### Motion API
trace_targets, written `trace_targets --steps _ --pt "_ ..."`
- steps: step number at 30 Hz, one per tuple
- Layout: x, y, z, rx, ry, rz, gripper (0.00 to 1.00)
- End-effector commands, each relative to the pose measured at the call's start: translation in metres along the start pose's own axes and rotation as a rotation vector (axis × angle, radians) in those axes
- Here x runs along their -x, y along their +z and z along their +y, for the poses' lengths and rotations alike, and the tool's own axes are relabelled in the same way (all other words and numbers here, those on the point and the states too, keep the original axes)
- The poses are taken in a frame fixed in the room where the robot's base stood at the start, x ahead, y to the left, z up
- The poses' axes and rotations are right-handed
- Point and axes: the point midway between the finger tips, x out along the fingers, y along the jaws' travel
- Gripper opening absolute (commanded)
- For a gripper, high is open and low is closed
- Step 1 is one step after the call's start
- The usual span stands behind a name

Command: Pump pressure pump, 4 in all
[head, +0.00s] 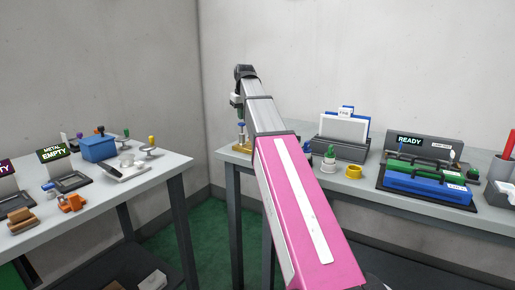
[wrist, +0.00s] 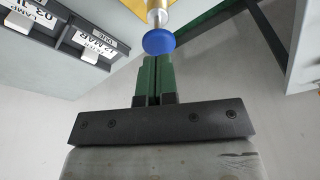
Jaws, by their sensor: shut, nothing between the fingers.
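The pressure pump shows in the wrist view as a round blue knob (wrist: 158,42) on a silver and gold shaft (wrist: 156,10). In the head view its gold base (head: 242,149) stands at the left end of the right table, partly hidden by my arm. My gripper (wrist: 154,60) has its green fingers shut together, with nothing between them. The tips are right at the blue knob, in line with the shaft; I cannot tell whether they touch it. In the head view my gripper (head: 238,117) points down above the gold base.
The right table also holds a grey tray with a white card (head: 342,126), a small green plant-like item (head: 329,158), a yellow ring (head: 353,172) and a READY machine (head: 430,185). The left table has a blue box (head: 98,148) and several small parts. A gap separates the tables.

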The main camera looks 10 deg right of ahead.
Motion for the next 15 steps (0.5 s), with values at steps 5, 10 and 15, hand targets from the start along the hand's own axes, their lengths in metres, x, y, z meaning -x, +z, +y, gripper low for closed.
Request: trace_targets --steps 5,10,15 --pt "-0.006 0.001 0.000 0.000 0.000 0.000 0.00" --pt "-0.011 0.002 0.000 0.000 0.000 0.000 0.00" --pt "-0.016 0.004 0.000 0.000 0.000 -0.001 0.00"
